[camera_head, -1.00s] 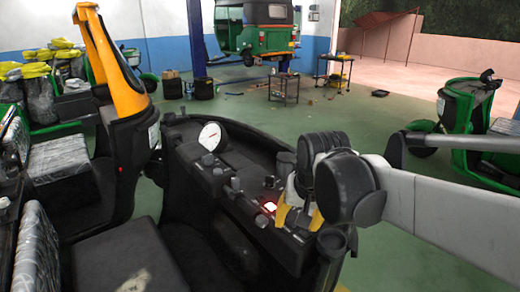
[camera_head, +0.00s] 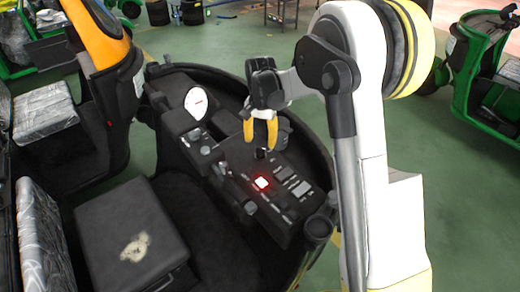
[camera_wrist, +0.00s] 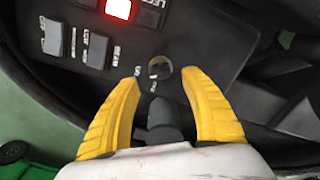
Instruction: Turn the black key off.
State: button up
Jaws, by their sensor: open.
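The black key (camera_wrist: 160,69) sits in a round brass-coloured lock on the dark dashboard panel. In the head view the key (camera_head: 261,153) is a small dark shape just below my yellow fingertips. My gripper (camera_head: 260,142) points down at the panel and is open. In the wrist view the two yellow fingers of my gripper (camera_wrist: 163,76) stand apart, one on each side of the key. Whether either finger touches the key cannot be told. The key's lower part is inside the lock.
A red-lit switch (camera_head: 262,183) and grey rocker switches (camera_head: 300,188) lie close to the key. A white dial (camera_head: 196,103) stands at the panel's far left. The dashboard's raised black rim curves behind my gripper. A black seat box (camera_head: 128,235) is at lower left.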

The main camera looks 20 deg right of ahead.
aim_at(260, 148)
notch_tip(260, 148, down, 6)
jog(key=shift+w+r+b, duration=0.1)
jog(key=shift+r+b, duration=0.1)
jog(key=shift+b, duration=0.1)
jog(key=c, duration=1.2)
